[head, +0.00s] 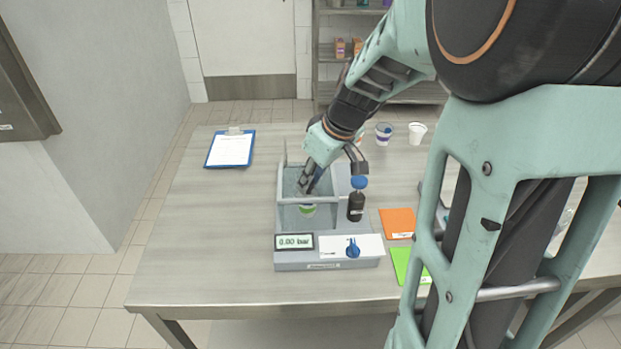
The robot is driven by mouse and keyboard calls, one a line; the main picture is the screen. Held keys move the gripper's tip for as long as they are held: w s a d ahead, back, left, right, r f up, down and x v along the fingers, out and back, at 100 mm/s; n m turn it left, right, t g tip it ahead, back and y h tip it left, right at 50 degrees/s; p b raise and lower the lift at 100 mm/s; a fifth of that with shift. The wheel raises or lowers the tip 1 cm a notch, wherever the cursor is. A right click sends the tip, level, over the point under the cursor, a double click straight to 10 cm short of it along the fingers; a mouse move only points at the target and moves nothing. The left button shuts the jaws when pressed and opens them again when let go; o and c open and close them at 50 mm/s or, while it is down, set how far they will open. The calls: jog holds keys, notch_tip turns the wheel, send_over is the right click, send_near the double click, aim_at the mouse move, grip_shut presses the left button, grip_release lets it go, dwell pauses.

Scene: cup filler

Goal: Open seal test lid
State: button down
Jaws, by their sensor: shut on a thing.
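The grey seal test unit (327,265) stands on the table with a walled chamber. A thin upright edge (285,152) rises at the chamber's back left; it looks like the raised lid, mostly hidden behind my arm. A cup with a green and white label (307,209) is inside the chamber, seen through its front wall below the front rim. My gripper (309,187) reaches down into the chamber just above that label and appears shut on the cup. The exact contact is hidden by the front rim.
A dark bottle with a blue cap (356,205) stands close to the chamber's right. The unit has a 0.80 bar display (294,242) and a blue knob (352,248). Orange (397,222) and green (405,263) cards lie right. Cups (417,133) stand behind.

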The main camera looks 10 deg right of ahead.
jog(key=w+d, duration=0.2)
jog(key=w, duration=0.9)
jog(key=shift+w+d, duration=0.15)
jog(key=shift+w, duration=0.15)
jog(key=c, duration=1.7)
grip_release()
jog(key=shift+o, duration=0.2)
jog(key=v, duration=1.2)
jog(key=shift+d, duration=0.1)
